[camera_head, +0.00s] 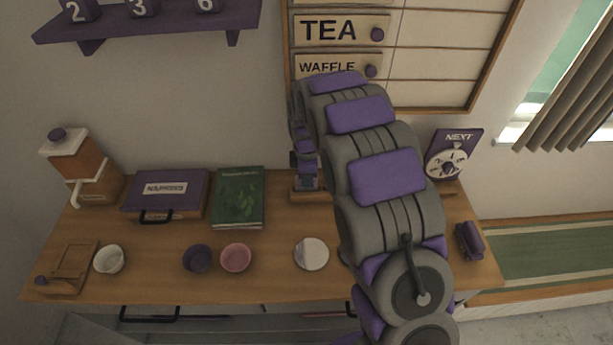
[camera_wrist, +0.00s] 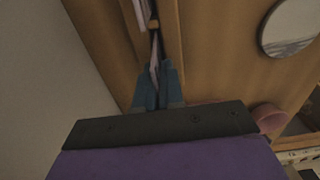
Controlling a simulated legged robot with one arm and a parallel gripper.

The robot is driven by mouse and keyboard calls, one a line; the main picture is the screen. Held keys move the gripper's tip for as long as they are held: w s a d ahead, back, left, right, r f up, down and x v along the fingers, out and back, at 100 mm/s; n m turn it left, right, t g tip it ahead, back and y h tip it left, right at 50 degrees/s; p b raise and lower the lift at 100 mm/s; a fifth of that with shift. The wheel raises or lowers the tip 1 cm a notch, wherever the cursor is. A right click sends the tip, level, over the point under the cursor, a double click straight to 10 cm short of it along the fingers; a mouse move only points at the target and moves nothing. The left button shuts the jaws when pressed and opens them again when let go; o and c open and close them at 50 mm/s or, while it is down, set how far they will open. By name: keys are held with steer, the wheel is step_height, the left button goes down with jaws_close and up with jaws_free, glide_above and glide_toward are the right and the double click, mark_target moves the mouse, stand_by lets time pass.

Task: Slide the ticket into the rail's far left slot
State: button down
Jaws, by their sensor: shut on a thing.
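My gripper (camera_wrist: 157,82) shows blue fingers in the wrist view, shut on a thin pale ticket (camera_wrist: 154,53) seen nearly edge-on. The ticket points away from the fingers toward a wooden rail (camera_wrist: 172,30) with a dark lengthwise groove. I cannot tell whether the ticket's edge is inside a slot or just above it. In the head view my gripper (camera_head: 306,172) is low over the rail (camera_head: 300,197), at the back of the counter. My arm hides the rail's right part there, and the ticket is hard to make out.
Left of the rail lie a green book (camera_head: 238,198) and a purple case (camera_head: 165,194). A white round plate (camera_head: 312,254), a pink bowl (camera_head: 236,257) and a dark purple bowl (camera_head: 197,258) stand in front. A NEXT dial sign (camera_head: 452,155) stands right of my arm.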

steer(key=c, duration=1.2)
jaws_free()
steer(key=shift+r, duration=0.1)
step_height(320, 180, up, 17)
steer(key=p, duration=0.3)
steer(key=shift+w+a, duration=0.1)
